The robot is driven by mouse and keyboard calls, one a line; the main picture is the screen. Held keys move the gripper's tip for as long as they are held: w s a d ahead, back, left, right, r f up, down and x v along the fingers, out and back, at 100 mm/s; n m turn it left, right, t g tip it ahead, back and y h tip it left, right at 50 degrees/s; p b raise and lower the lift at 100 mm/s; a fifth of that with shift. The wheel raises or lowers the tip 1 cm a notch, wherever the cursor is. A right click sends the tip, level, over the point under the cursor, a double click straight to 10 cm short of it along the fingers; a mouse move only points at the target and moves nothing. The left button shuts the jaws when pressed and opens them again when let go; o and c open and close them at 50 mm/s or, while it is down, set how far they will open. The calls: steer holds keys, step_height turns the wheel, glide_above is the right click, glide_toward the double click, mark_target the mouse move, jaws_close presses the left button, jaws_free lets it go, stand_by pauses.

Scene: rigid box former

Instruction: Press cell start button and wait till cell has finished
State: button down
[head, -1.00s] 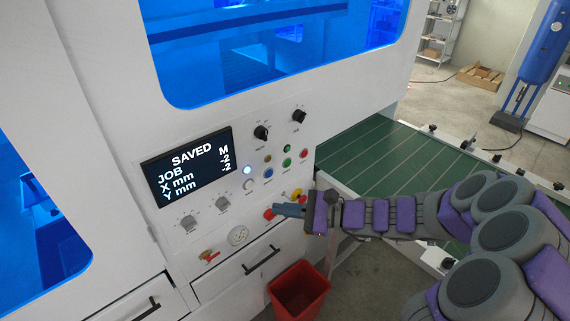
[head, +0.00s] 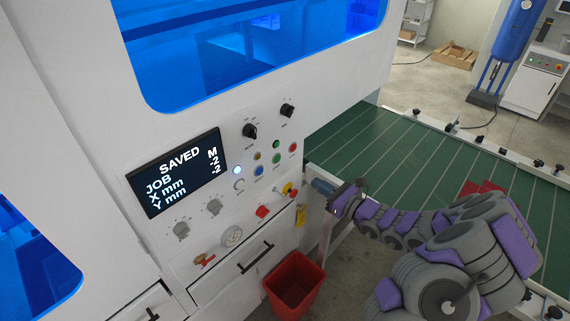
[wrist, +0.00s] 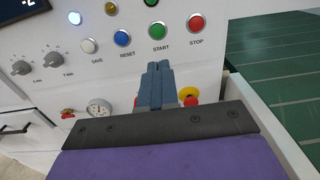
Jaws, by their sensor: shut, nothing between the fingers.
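The green START button (head: 276,159) is on the white cell's control panel, between the blue RESET and the red STOP button (head: 292,147). In the wrist view the START button (wrist: 157,30) shows with its label, just above my fingertips in the picture. My gripper (head: 319,186) is shut and empty, apart from the panel near its right edge. Its two blue-grey fingers (wrist: 158,70) point toward the panel below the START label. The display (head: 178,172) reads SAVED, JOB M, X mm -2, Y mm -2. A white lamp (head: 237,170) on the panel glows.
A red and yellow emergency stop (head: 288,190) sits low on the panel, partly behind my fingers in the wrist view. Knobs and other buttons are close by. A red bin (head: 293,284) stands below. A green conveyor (head: 375,145) extends right, with a red piece (head: 474,187) on it.

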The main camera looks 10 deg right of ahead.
mark_target(278, 160)
steer(key=b+x, duration=0.2)
steer(key=x, duration=1.1)
steer(key=shift+w+a+b, duration=0.2)
steer(key=shift+b, duration=0.15)
steer(key=shift+w+a, duration=0.2)
steer(key=shift+a, duration=0.15)
